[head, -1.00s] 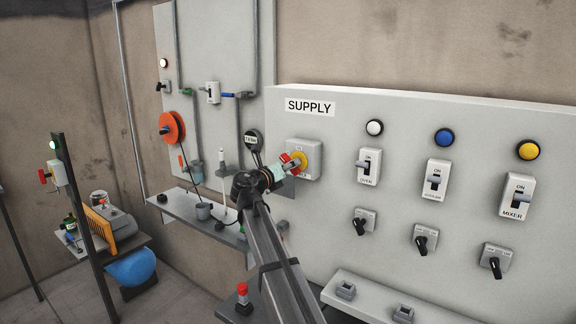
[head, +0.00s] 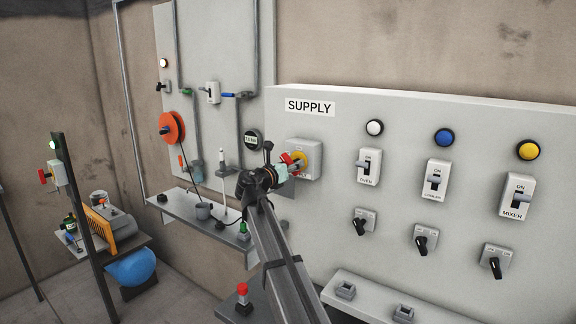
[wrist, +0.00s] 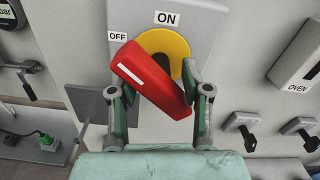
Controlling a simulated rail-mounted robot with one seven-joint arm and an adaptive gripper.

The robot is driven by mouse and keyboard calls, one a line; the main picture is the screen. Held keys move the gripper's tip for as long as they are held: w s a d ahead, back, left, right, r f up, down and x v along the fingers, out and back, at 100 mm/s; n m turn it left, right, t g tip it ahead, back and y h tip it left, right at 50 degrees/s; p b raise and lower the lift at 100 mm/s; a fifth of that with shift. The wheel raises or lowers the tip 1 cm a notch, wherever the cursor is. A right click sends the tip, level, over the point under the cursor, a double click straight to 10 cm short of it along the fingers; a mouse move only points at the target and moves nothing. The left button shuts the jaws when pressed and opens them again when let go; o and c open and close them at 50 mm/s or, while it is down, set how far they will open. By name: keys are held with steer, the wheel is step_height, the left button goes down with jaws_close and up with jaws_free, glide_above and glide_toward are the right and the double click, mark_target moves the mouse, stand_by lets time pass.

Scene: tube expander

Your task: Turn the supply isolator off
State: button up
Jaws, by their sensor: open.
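The supply isolator is a grey box (head: 314,160) under the SUPPLY sign, with a yellow disc (wrist: 163,47) and a red handle. In the wrist view the red handle (wrist: 150,80) is tilted, its upper left end near the OFF label (wrist: 118,36) and its lower right end beside my right finger. The ON label (wrist: 166,18) is above the disc. My gripper (wrist: 158,100) is open, with its fingers on either side of the handle. The right finger looks close to or touching the handle's lower end; the left finger is apart from it. In the head view my gripper (head: 286,170) is at the isolator's front.
To the right are the OVEN switch (head: 369,167), a middle switch (head: 436,180) and the MIXER switch (head: 517,195), with black rotary knobs below. A shelf (head: 190,205) and a pipe board (head: 228,60) stand left. A grey plate (wrist: 92,103) sits left of my gripper.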

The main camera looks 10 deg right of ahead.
steer(key=shift+x, duration=0.8)
jaws_close()
steer(key=n, duration=0.4)
steer(key=shift+n, duration=0.4)
steer(key=n, duration=0.3)
steer(key=shift+n, duration=0.4)
jaws_free()
